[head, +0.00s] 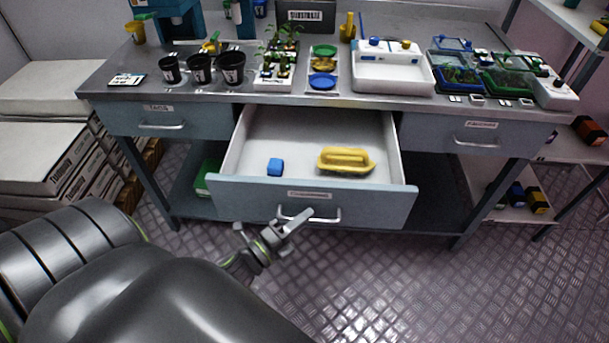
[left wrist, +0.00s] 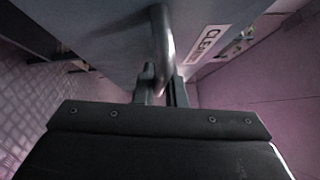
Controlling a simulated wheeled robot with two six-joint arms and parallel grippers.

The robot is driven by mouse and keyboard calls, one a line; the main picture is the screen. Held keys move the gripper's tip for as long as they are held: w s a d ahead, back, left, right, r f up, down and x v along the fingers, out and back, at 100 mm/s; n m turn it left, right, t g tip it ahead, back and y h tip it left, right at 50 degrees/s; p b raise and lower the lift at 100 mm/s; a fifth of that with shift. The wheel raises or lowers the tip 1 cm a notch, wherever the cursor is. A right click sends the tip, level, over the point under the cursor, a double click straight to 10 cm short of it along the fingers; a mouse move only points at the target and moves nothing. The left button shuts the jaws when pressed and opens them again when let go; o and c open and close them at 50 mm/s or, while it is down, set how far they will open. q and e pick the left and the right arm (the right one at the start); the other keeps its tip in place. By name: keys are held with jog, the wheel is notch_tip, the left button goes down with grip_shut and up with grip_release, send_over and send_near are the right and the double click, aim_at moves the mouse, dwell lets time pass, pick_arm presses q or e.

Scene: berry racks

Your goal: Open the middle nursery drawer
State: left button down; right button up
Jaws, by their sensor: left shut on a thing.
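The middle drawer (head: 240,202) of the metal bench stands pulled well out toward me, in the head view. My left gripper (head: 292,222) is at the left part of this handle. In the left wrist view the fingers (left wrist: 160,85) are shut around the handle bar (left wrist: 163,40), below a label on the drawer front. My right gripper is not in view.
The left drawer (head: 190,122) and right drawer (head: 440,134) are closed. Stacked white boxes (head: 40,155) are at left. The floor (head: 400,290) in front at right is clear.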

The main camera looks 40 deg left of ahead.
pick_arm(q)
jog(key=shift+s+d, duration=0.55)
jog(key=shift+s, duration=0.35)
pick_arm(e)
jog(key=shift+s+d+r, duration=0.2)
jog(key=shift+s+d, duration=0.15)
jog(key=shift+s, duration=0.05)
pick_arm(q)
jog(key=c, duration=1.5)
grip_release()
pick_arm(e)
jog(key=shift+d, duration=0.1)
